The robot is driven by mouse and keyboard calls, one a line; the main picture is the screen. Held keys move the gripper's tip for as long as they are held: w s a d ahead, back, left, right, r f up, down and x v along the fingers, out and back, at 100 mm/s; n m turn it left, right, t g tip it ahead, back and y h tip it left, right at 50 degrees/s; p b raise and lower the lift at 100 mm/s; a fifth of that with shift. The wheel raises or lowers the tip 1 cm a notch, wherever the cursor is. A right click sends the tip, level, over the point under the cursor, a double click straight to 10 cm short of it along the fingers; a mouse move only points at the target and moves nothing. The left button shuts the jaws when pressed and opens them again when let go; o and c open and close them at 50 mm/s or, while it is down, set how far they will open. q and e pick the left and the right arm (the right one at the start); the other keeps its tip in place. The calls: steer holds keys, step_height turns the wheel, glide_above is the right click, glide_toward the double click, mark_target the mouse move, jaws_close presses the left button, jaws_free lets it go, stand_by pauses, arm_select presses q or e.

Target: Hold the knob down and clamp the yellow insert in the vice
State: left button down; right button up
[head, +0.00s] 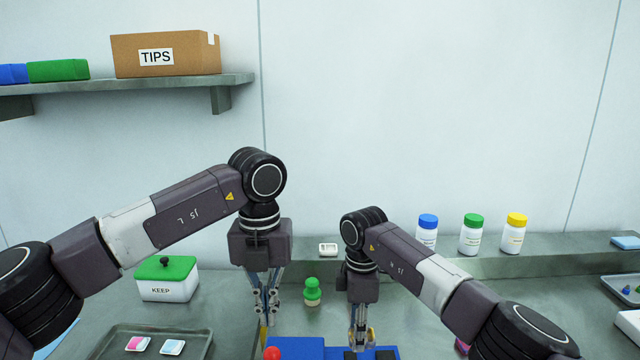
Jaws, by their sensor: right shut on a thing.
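A blue vice (312,345) is at the bottom edge, partly cut off by the frame. A red ball-shaped knob (272,353) sits at its left end. My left gripper (268,320) points down just above and behind the knob, with its fingertips close together and nothing seen between them. A narrow yellow strip (263,336) shows below it. My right gripper (360,343) points down at the right part of the vice and is shut on a small yellow piece, apparently the insert. Its fingers hide most of that piece, and I cannot tell whether it touches the vice.
A KEEP box (167,288) and a grey tray (190,345) are at left. Three capped bottles (471,235) and a small white device (328,249) stand on the back ledge. A TIPS carton (165,55) is on the shelf.

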mark_target(271, 349)
arm_select(q)
steer(key=shift+f, duration=0.1)
stand_by(0.4)
steer(key=shift+f, duration=1)
steer(key=shift+f, duration=0.15)
steer(key=shift+f, duration=0.95)
steer(key=shift+f, duration=1.1)
steer(key=shift+f, duration=0.1)
